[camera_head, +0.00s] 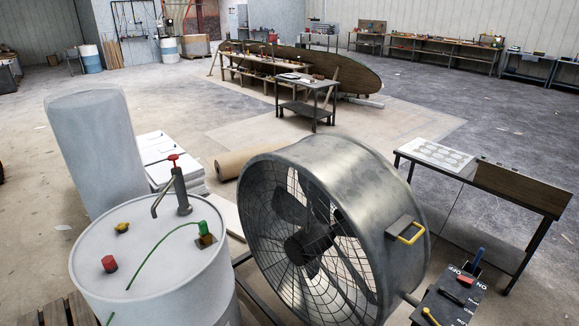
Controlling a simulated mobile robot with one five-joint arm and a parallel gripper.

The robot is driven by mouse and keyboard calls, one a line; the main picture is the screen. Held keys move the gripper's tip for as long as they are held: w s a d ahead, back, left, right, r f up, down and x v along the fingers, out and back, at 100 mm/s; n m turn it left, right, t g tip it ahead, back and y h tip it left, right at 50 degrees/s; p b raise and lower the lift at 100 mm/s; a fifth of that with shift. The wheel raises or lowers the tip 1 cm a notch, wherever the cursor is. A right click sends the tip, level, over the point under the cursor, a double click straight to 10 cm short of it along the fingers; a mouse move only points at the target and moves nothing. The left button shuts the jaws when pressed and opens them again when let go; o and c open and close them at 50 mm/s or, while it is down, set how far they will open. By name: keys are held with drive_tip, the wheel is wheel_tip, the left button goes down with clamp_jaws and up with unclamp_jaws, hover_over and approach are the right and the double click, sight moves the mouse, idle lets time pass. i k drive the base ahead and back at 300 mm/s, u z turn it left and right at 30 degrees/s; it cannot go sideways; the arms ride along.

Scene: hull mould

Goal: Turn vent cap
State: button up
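A white drum (150,275) stands upright at the lower left. Several fittings sit on its lid. A red cap (109,264) is near the front left of the lid, and a yellow cap (122,228) is behind it. Which of them is the vent cap, I cannot tell. A metal pump with a red top (178,185) and a bent spout rises at the back of the lid. A green-topped brass fitting (206,234) sits at the right, with a thin green line curving across the lid. My gripper is not in view.
A large drum fan (335,235) stands close to the drum's right. A switch box (448,300) marked ON and OFF is at the lower right. A wrapped grey cylinder (95,150) and stacked white sheets (165,160) are behind the drum. Open floor lies beyond.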

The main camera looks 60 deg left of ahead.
sight(121, 226)
drive_tip(key=u, duration=4)
drive_tip(key=i, duration=1.65)
drive_tip(key=z, duration=0.05)
